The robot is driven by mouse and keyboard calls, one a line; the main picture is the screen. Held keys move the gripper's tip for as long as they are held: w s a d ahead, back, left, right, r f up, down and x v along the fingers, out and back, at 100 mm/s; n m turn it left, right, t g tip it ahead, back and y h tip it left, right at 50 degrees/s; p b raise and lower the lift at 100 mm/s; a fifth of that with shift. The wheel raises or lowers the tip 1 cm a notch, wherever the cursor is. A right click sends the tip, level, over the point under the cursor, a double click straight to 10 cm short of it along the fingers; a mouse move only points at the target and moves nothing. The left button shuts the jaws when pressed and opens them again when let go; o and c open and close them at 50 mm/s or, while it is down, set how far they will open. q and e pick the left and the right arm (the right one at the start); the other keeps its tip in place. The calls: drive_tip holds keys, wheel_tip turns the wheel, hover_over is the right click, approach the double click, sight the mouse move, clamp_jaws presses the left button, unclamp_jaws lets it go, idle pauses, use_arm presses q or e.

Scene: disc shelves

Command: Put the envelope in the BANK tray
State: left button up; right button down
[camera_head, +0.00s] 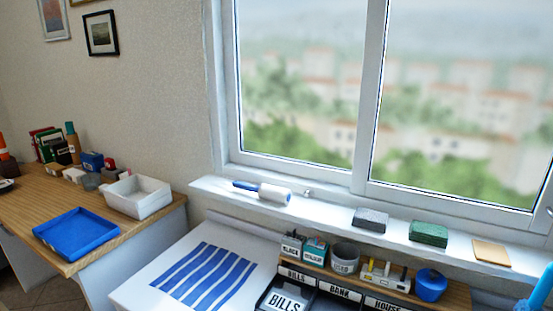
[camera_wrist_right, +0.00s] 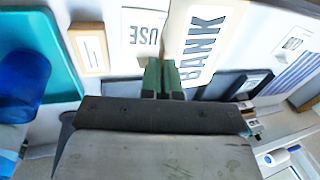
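In the right wrist view, a large cream card marked BANK (camera_wrist_right: 205,45) lies face-on, its edge at my right gripper; I cannot tell if it is the envelope or a label. My right gripper (camera_wrist_right: 162,68) has its two greenish fingertips close together beside that card. Neither gripper shows in the head view.
A white card ending in USE (camera_wrist_right: 147,36) and a tan-edged card (camera_wrist_right: 89,48) lie left of my gripper in the wrist view. A wooden shelf with a blue pot (camera_head: 431,285) tops the trays. The sill holds a lint roller (camera_head: 263,192) and a green sponge (camera_head: 428,233).

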drive_tip(key=w+a+r+n, duration=0.2)
drive_tip(key=a+n, duration=0.1)
drive_tip(key=a, duration=0.3)
drive_tip(key=w+a+r+n+g, duration=0.1)
drive_tip(key=w+a+r+n, duration=0.1)
drive_tip(key=a, duration=0.4)
drive_tip(key=shift+w+a+r+n, duration=0.15)
drive_tip(key=shift+w+r+n, duration=0.25)
drive_tip(key=shift+w+r, duration=0.3)
drive_tip(key=shift+s, duration=0.1)
